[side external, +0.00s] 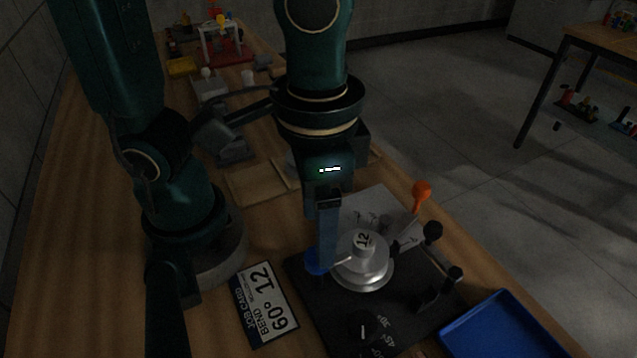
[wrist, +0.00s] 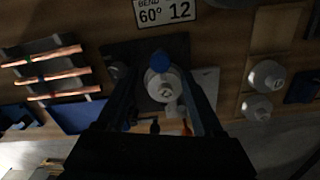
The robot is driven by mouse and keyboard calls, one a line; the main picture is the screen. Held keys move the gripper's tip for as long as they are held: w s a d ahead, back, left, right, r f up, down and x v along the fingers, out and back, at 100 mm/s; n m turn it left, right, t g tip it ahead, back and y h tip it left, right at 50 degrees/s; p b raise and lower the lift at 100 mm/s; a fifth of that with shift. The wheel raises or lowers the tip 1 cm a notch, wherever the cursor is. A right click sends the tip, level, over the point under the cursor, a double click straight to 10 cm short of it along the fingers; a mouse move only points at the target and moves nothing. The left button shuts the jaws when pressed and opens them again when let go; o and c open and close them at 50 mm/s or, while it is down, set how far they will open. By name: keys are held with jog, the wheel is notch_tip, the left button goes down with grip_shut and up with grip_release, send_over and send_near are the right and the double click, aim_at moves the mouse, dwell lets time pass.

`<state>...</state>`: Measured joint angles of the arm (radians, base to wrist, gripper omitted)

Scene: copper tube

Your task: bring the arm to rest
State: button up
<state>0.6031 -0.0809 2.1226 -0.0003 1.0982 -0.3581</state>
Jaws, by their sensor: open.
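My gripper (side external: 327,252) points down above the left part of the bending fixture, beside the silver former disc marked 12 (side external: 363,262). In the wrist view my gripper (wrist: 162,74) has its two fingers spread wide apart with nothing held between them. A blue round knob (side external: 317,263) shows by the fingertips; in the wrist view the blue knob (wrist: 161,58) lies beyond the gap. I cannot tell whether a finger touches it. The black fixture plate (side external: 310,285) lies on the wooden bench. Copper tubes (wrist: 50,76) lie on a rack at the left of the wrist view.
A job card (side external: 267,305) reading "60° 12" lies left of the fixture. A blue tray (side external: 500,330) stands at the front right. An orange-knobbed lever (side external: 421,195) and black knobs (side external: 432,231) rise beside the disc. Spare discs (wrist: 265,76) sit on a wooden board.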

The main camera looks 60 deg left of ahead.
jog(key=w+a+r+n+t, duration=0.1)
jog(key=a+t, duration=0.1)
jog(key=a, duration=0.3)
jog(key=w+a+r+n+t, duration=0.1)
jog(key=a+r+t, duration=0.1)
jog(key=a, duration=0.3)
jog(key=shift+w+r+n+t, duration=0.3)
jog(key=shift+n+t, duration=0.1)
jog(key=shift+t, duration=0.4)
